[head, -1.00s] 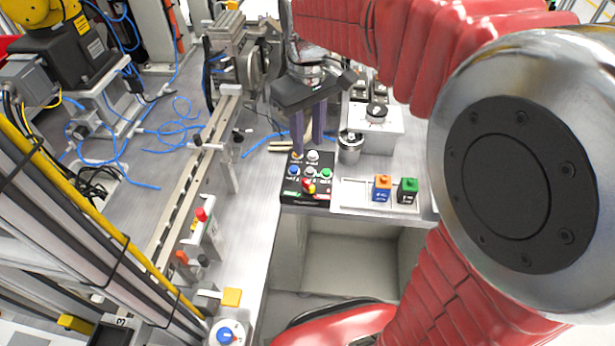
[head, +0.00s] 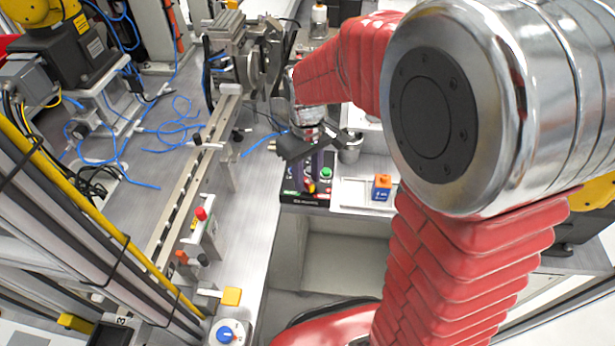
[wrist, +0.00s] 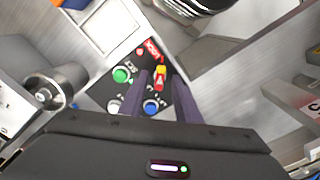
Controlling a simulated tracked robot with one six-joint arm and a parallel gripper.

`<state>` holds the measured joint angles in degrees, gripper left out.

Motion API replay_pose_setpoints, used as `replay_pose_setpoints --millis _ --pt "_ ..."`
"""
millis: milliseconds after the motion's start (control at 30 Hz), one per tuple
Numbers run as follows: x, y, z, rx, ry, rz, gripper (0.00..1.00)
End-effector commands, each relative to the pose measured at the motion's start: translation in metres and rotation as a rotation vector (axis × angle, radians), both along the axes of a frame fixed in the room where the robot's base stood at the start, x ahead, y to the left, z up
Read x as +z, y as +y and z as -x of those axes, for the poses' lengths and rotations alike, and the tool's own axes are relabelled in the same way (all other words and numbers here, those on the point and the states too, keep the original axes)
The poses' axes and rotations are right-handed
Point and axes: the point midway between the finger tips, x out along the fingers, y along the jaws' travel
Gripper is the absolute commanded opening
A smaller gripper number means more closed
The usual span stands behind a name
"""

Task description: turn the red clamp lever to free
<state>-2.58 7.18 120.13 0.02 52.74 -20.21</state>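The control panel (head: 290,200) is a black box with coloured buttons on the bench's front edge. A small red lever with a yellow part (wrist: 160,77) sits on it beside a red label; it also shows in the head view (head: 311,188). I cannot read which position it points to. My gripper (wrist: 161,84) points down over the panel, its two dark purple fingers apart, one on each side of the lever in the wrist view. I cannot tell whether they touch it. In the head view my gripper (head: 309,179) hides much of the panel.
A green button (wrist: 122,75) and a blue button (wrist: 151,106) lie close to my fingers. A metal cup (head: 350,150) stands behind, right of my gripper. A tray (head: 350,193) with a blue-and-orange block (head: 381,188) is to the right. A rail (head: 180,200) runs on the left.

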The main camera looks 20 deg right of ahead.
Motion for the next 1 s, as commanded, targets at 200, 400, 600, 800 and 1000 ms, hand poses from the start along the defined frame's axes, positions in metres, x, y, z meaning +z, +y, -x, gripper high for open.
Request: replay_pose_setpoints --millis 200,400,600,800,1000 --pt "-0.0066 0.0 -0.0003 0.0 -0.002 0.0 0.3" --pt "-0.0064 0.0 -0.0003 0.0 -0.002 0.0 0.28" --pt "-0.0063 0.0 -0.0003 0.0 -0.002 0.0 0.14" --pt "-0.0062 0.0001 -0.0003 0.0 -0.001 0.0 0.0" --pt "-0.0062 0.0001 -0.0003 0.0 -0.001 0.0 0.0"
